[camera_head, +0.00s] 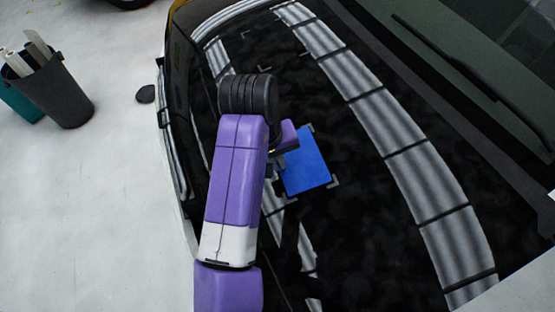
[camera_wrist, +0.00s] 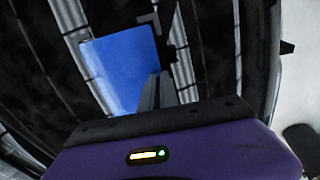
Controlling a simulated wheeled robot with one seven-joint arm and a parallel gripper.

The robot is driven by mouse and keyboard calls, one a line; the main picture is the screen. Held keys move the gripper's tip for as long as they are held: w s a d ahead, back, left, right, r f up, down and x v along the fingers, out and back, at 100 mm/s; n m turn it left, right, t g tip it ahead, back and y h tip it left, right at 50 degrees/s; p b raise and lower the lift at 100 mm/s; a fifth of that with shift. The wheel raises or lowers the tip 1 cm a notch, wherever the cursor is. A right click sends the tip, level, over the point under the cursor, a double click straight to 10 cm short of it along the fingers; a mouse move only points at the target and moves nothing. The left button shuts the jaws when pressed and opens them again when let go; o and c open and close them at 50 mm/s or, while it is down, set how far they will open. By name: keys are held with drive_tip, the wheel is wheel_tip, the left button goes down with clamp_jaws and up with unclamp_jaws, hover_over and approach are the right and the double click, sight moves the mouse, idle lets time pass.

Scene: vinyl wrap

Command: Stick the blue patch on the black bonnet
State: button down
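The blue patch (camera_head: 309,165) is a flat blue rectangle over the glossy black bonnet (camera_head: 370,235), lying roughly within white corner marks. My gripper (camera_head: 280,162) is at the patch's left edge in the head view. In the wrist view the blue patch (camera_wrist: 120,62) spreads out beside my narrow grey fingers (camera_wrist: 155,92), which are close together and appear shut on its edge. One corner mark (camera_wrist: 150,20) shows just past the patch's far corner. Whether the patch lies flush on the bonnet or a little above it cannot be told.
Another set of corner marks (camera_head: 265,67) lies further up the bonnet. Windscreen and wiper (camera_head: 450,60) are at the right. A dark bin (camera_head: 57,90) with rolls stands on the pale floor at the left. The bonnet right of the patch is clear.

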drive_tip(key=shift+d+f, duration=0.15)
drive_tip(key=shift+f, duration=0.5)
idle(1.9)
drive_tip(key=c, duration=1.6)
unclamp_jaws()
drive_tip(key=shift+o, duration=0.2)
drive_tip(key=shift+r, duration=0.1)
drive_tip(key=w+v, duration=0.1)
drive_tip(key=v, duration=0.6)
drive_tip(key=shift+s+r+b, duration=0.35)
drive_tip(key=shift+s+b, duration=0.05)
drive_tip(key=shift+s, duration=0.05)
